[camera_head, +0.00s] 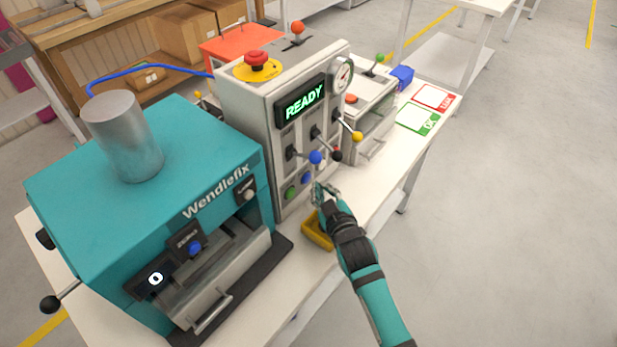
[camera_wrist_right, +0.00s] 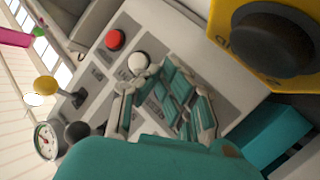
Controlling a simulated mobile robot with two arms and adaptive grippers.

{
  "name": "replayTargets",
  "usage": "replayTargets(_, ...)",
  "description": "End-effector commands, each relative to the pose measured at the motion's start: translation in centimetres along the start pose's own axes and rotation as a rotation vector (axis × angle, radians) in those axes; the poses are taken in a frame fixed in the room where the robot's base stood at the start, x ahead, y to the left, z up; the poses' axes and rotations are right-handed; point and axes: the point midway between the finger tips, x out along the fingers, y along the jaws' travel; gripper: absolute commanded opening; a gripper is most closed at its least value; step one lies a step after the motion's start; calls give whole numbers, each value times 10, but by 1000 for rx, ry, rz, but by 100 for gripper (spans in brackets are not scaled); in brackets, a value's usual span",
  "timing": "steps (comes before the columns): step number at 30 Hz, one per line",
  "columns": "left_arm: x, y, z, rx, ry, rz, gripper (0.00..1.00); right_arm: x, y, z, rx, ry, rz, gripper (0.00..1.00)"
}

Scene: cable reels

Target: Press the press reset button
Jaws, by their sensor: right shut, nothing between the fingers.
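The grey control box (camera_head: 262,123) with a green READY display (camera_head: 305,99) stands beside the teal Wendlefix press (camera_head: 75,190). Low on its front are a green button (camera_head: 291,192) and a blue button (camera_head: 306,178). I cannot read which is the press reset. My right gripper (camera_head: 321,190) is shut and empty, close to the front panel, just right of the blue button. In the right wrist view its fingers (camera_wrist_right: 165,98) lie over the panel, close beside a white button (camera_wrist_right: 138,62), with a red button (camera_wrist_right: 115,39) farther off. Contact cannot be told. My left gripper is not in view.
A red emergency button (camera_head: 257,58) tops the box. Floor to the right is clear.

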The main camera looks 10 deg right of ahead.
Motion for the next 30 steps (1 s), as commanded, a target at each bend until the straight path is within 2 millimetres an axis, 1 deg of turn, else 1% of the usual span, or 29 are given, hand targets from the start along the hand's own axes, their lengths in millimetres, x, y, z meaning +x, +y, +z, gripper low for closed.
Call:
replayTargets(5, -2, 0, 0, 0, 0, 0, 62, -2, 1, 1, 0, -1, 0, 0)
replayTargets(12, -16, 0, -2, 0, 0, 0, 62, -20, 11, 9, -1, -3, -1, 0)
replayTargets(19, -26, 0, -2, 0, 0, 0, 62, -36, 20, 18, 0, -3, -1, 0)
replayTargets(23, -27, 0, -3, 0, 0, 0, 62, -40, 21, 21, 0, -1, -1, 0)
replayTargets(30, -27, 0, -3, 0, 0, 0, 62, -40, 21, 22, 0, 0, 0, 0)
